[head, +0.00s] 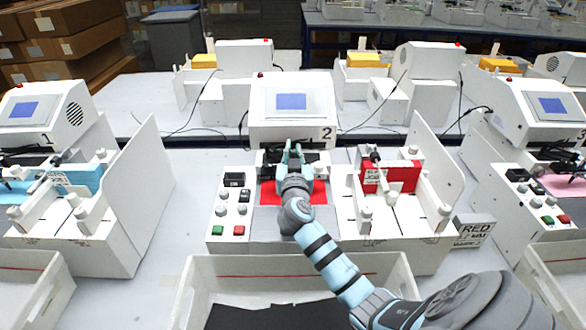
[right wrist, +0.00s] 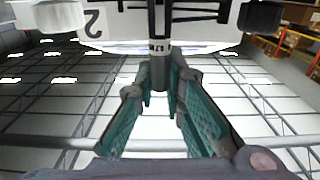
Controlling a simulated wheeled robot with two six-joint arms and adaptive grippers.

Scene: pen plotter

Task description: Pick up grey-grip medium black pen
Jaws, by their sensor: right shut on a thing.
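My right gripper (head: 293,152) reaches to the front of plotter number 2 (head: 291,105), above the red sheet in its bay. In the right wrist view its teal fingers (right wrist: 160,95) are shut on the pen (right wrist: 158,72), which sits between the fingertips. The pen has a dark upper body, a pale band with small lettering and a grey lower part. It stands about upright in that picture, its upper end at the plotter's white front. In the head view the fingers mostly hide it. My left gripper is not in view.
A button panel (head: 232,206) stands left of the bay. A white bin (head: 385,266) is in front. Plotters stand on both sides.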

